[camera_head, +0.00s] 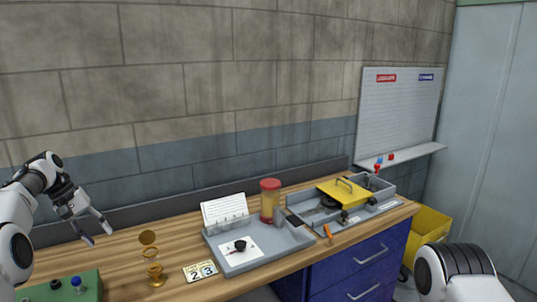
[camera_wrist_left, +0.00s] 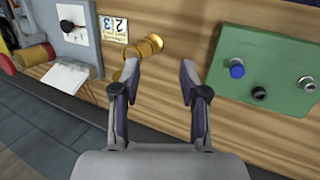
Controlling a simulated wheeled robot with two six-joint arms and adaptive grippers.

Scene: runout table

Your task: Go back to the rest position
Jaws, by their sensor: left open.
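My left gripper (camera_head: 98,236) is open and empty, held above the left end of the wooden table (camera_head: 125,275). In the left wrist view its two fingers (camera_wrist_left: 160,64) stand apart with bare wood between them. The fingers point down toward the table. My right gripper is out of view; only part of my right arm shows at the lower right of the head view.
Near the left gripper are a green box (camera_head: 62,289) with knobs and a brass stand (camera_head: 155,273). Further right are number tiles (camera_head: 200,270), a grey tray (camera_head: 275,258), a red-capped jar (camera_head: 269,202) and a grey case with a yellow plate (camera_head: 345,191). A wall stands behind.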

